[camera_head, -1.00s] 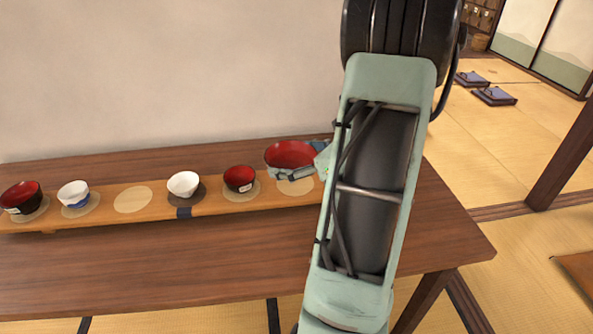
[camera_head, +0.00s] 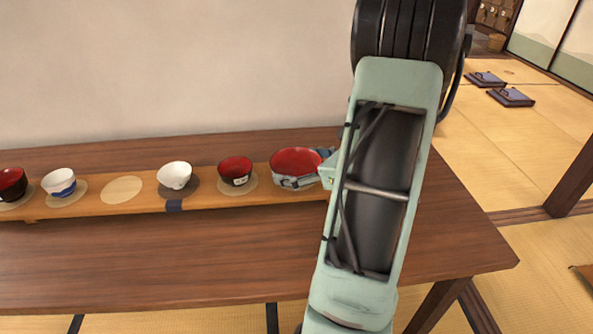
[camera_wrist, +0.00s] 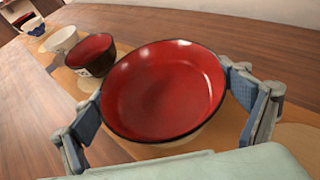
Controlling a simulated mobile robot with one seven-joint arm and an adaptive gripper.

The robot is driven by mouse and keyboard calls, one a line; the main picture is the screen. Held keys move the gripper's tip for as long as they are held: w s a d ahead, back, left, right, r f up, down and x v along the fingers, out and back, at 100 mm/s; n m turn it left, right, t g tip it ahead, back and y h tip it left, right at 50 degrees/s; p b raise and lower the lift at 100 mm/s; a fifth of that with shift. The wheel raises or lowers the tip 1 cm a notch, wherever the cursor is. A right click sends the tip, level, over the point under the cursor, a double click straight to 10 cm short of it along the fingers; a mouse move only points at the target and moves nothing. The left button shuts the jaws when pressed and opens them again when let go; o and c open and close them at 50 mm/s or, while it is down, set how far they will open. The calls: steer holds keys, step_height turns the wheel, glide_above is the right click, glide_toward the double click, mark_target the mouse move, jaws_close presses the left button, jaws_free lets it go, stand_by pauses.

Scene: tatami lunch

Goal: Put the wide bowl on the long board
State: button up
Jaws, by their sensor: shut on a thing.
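The wide bowl (camera_head: 296,161), red inside with a dark rim, is in my gripper at the right part of the long board. In the wrist view the wide bowl (camera_wrist: 164,90) fills the middle, with a blue-padded finger on each side of it. My gripper (camera_wrist: 168,108) is shut on the bowl; in the head view my gripper (camera_head: 308,178) is partly behind my arm. The bowl is over the long wooden board (camera_head: 230,197), close above or touching it; I cannot tell which. A pale round mark shows on the board beside the bowl in the wrist view.
On the board, going left, stand a small red-and-black bowl (camera_head: 235,170), a white bowl (camera_head: 174,175), a blue-and-white bowl (camera_head: 59,183) and another red-black bowl (camera_head: 10,184). One round mark (camera_head: 122,190) is empty. The brown table (camera_head: 190,250) is clear in front.

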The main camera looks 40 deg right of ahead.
steer(key=o, duration=1)
steer(key=shift+f, duration=0.25)
steer(key=shift+c, duration=0.2)
steer(key=shift+r, duration=0.15)
steer(key=shift+s+d+r, duration=0.1)
steer(key=shift+r, duration=0.1)
steer(key=p+v, duration=0.2)
steer(key=v, duration=0.9)
steer(key=shift+s, duration=0.4)
